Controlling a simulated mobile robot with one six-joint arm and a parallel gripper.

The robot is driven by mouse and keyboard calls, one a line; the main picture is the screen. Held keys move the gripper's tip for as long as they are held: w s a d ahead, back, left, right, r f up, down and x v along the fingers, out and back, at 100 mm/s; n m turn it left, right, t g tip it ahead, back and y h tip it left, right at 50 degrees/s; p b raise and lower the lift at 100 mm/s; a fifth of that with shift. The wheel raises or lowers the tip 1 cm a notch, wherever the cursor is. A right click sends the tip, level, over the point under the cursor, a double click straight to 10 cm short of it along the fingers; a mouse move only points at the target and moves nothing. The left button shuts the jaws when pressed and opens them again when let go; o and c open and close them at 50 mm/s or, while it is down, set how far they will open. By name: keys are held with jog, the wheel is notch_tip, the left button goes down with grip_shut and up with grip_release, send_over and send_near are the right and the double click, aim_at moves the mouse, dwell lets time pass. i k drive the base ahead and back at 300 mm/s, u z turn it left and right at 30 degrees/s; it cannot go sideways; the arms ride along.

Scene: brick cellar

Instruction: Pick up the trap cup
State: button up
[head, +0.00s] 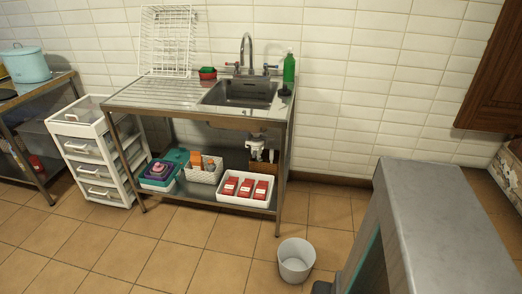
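White drain fittings (256,146) hang under the steel sink (240,93), above the lower shelf. The trap cup seems to be part of these fittings, but they are too small to tell its shape or whether it is loose. My gripper is not in view.
The steel sink table's lower shelf (213,193) holds a white tray (246,201) of red packs, a basket (205,173) and teal tubs (160,178). A white bucket (296,260) stands on the floor in front. A grey block (430,200) fills the right foreground. Tiled floor at front left is clear.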

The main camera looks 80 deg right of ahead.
aim_at(256, 151)
jog(key=z, duration=0.65)
jog(key=i, duration=0.85)
jog(key=z, duration=0.5)
